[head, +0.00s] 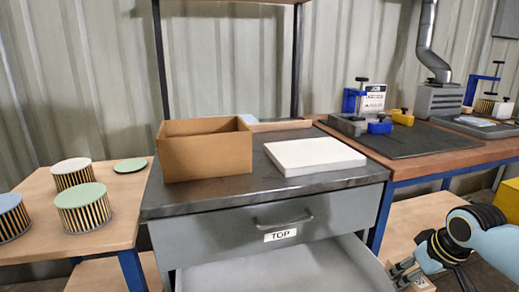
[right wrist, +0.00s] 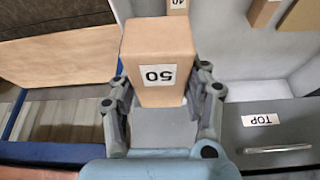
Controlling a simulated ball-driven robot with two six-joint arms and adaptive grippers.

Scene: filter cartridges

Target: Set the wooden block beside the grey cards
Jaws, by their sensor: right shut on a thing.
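A tan, wood-coloured block (right wrist: 150,45) with a white label reading "50" is between the fingers of my right gripper (right wrist: 160,95) in the right wrist view. The fingers press on its two sides. In the head view my right gripper (head: 402,273) is low at the right, by the right side of an open drawer, with a small part of the block (head: 424,285) showing. I cannot make out any grey cards for certain in either view. My left gripper is not in view.
The open drawer (head: 285,268) lies under a closed one labelled TOP (head: 281,222). In the right wrist view a tan block labelled "40" (right wrist: 178,5) shows beyond the held one. A cardboard box (head: 205,155) and a white slab (head: 315,155) stand on the dark cabinet top.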

